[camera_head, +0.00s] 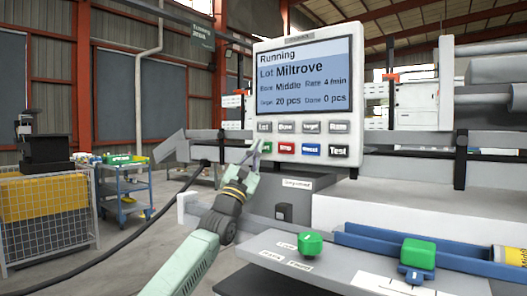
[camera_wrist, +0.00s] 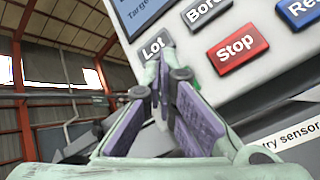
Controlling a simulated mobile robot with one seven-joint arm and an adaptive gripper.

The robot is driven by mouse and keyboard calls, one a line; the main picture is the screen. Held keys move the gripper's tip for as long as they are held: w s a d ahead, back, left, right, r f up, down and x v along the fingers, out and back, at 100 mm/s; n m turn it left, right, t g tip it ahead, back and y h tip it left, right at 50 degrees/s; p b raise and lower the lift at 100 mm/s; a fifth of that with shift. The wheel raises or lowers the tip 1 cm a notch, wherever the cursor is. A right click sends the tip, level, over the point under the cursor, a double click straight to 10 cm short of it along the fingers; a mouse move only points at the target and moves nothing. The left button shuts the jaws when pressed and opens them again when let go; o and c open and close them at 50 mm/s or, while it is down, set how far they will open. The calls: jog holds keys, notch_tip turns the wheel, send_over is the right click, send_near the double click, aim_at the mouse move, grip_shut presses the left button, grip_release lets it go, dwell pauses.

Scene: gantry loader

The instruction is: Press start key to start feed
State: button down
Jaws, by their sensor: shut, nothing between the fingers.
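The control panel (camera_head: 357,75) stands in the middle of the head view. The green start key (camera_head: 267,147) is at the left of the lower key row, mostly hidden behind my gripper (camera_head: 257,150). My gripper is shut and empty, its tips at the start key's place; contact cannot be told. In the wrist view the fingertips (camera_wrist: 164,60) cover that key, between the Lot key (camera_wrist: 154,47) and the red Stop key (camera_wrist: 238,47).
Below the panel, a grey ledge (camera_head: 275,243) bears a green block (camera_head: 311,243) and a blue rail (camera_head: 380,243). A blue cart (camera_head: 124,187) and a wire cage (camera_head: 45,206) stand at left.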

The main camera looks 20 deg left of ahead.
jog(key=s+b, duration=0.1)
jog(key=s+a+b, duration=0.1)
jog(key=s, duration=0.1)
jog(key=s+b, duration=0.1)
jog(key=shift+s+a, duration=0.3)
jog(key=shift+s, duration=0.05)
dwell(0.9)
